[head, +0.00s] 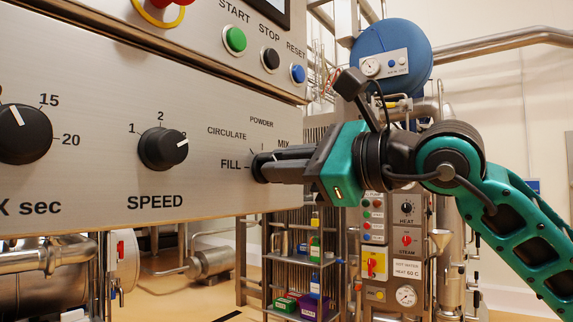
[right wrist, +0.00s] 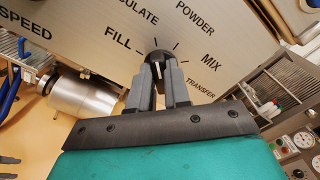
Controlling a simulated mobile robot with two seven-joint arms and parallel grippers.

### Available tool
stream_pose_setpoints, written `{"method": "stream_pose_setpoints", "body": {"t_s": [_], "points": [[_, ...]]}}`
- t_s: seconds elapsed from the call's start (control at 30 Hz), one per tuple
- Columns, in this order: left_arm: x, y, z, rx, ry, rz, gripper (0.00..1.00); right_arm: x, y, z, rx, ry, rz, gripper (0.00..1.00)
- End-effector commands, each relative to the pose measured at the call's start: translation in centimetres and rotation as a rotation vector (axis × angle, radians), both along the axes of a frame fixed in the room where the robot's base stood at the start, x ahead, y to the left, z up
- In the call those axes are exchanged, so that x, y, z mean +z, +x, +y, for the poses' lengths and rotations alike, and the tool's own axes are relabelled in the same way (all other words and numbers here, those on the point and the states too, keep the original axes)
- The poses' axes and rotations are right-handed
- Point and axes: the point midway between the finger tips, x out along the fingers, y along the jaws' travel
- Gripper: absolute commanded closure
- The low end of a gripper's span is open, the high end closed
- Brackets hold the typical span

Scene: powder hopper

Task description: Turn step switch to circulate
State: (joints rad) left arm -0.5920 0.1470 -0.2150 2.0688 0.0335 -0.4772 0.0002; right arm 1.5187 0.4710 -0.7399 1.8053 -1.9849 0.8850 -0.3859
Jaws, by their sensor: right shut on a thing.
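The step switch (head: 257,167) is a small black round knob on the right end of the steel panel. Around it are the printed labels FILL, CIRCULATE, POWDER and MIX; TRANSFER also shows in the right wrist view. My right gripper (head: 272,166) comes from the right and is shut on the knob, its two dark fingers on either side of it. In the right wrist view the knob (right wrist: 159,57) sits between the fingertips, with a white mark on it. The fingers hide part of it, so I cannot tell which label it points to.
Left of it are the SPEED knob (head: 163,149) and another black timer knob (head: 24,133). Above are the green START (head: 235,39), black STOP (head: 270,58) and blue RESET (head: 298,73) buttons. A shelf rack (head: 300,260) and a heat control box (head: 407,240) stand behind.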

Motion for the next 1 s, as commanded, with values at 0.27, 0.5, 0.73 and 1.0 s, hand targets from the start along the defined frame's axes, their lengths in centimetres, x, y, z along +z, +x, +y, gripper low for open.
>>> {"method": "stream_pose_setpoints", "body": {"t_s": [0.27, 0.5, 0.73, 1.0], "points": [[-0.1, -0.1, 0.2, -0.005, 0.007, 0.002, 0.57, 0.0, 0.0, 0.0, 0.0, -0.001, 0.002, 0.58], [-0.1, -0.1, 0.2, -0.005, 0.007, 0.002, 0.57, 0.0, 0.0, 0.0, 0.0, 0.001, 0.001, 0.57], [-0.2, -0.1, 0.2, -0.005, 0.007, 0.002, 0.57, 0.0, -1.4, -2.1, -0.003, 0.002, 0.0, 0.57], [-0.3, -0.1, 0.1, -0.003, 0.004, 0.004, 0.57, -0.1, -4.9, -7.0, -0.005, 0.0, 0.001, 0.57]]}}
